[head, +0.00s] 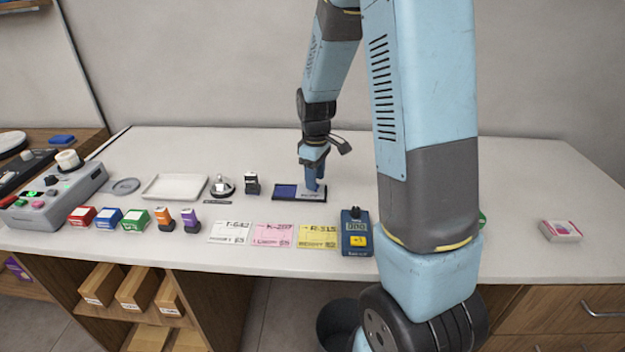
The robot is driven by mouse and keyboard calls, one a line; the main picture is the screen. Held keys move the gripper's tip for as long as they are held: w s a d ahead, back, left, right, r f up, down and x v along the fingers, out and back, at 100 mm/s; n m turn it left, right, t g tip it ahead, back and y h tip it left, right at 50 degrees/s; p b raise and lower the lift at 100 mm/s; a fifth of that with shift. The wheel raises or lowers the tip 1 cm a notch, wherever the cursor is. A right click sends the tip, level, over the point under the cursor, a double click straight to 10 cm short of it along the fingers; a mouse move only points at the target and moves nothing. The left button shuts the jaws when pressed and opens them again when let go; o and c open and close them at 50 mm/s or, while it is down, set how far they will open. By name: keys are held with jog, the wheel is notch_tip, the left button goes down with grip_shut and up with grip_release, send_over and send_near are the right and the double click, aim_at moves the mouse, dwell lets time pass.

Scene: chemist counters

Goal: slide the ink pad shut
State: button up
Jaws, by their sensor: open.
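The jaws are open and hold nothing that I can see. The fingers hide some of the right end of the pad.
Price cards (274,235) and a blue device with a yellow label (355,235) lie in front of the pad. A small black stamp (252,184), a bell (222,184) and a white tray (176,187) stand to the left. The counter behind the pad is clear.

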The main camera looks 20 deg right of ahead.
jog(key=shift+f, duration=0.65)
jog(key=shift+c, duration=0.3)
jog(key=shift+r, duration=0.1)
grip_shut()
